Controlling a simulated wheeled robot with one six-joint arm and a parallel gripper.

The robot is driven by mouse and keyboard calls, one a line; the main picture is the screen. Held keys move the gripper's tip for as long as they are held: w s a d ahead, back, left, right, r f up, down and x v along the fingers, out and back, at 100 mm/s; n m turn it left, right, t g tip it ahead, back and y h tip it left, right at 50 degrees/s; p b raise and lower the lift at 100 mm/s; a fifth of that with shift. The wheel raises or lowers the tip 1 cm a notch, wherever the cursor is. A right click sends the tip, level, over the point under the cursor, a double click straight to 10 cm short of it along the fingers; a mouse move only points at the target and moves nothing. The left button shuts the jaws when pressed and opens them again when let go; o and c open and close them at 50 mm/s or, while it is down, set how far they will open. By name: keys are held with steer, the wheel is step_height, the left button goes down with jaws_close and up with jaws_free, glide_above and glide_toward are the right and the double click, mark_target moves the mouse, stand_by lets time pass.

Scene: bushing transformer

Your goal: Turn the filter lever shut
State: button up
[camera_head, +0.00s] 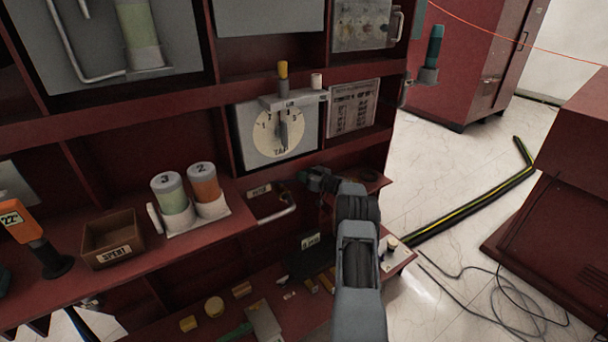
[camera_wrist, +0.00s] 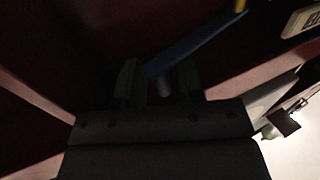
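In the wrist view a blue lever bar (camera_wrist: 195,45) with a yellow end (camera_wrist: 240,6) runs from between my fingertips up to the right. I take it to be the filter lever. My gripper (camera_wrist: 158,80) has its two dark fingers apart, with the lower end of the bar in the gap. I cannot tell whether they touch it. In the head view my gripper (camera_head: 318,178) is at the red cabinet's lower opening, below the dial. The blue bar cannot be made out there. A small label (camera_head: 259,190), too small to read surely, and a bent metal handle (camera_head: 278,215) are left of my gripper.
Above stands a round dial (camera_head: 279,132) with a pointer. Left on the shelf are two canisters (camera_head: 188,195), a brown box marked SPENT (camera_head: 112,238) and an orange meter (camera_head: 22,220). The lower shelf holds small parts.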

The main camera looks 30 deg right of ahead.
steer(key=shift+f, duration=0.3)
steer(key=p+v, duration=0.3)
steer(key=v, duration=1.1)
steer(key=shift+r, duration=0.25)
steer(key=shift+c, duration=0.3)
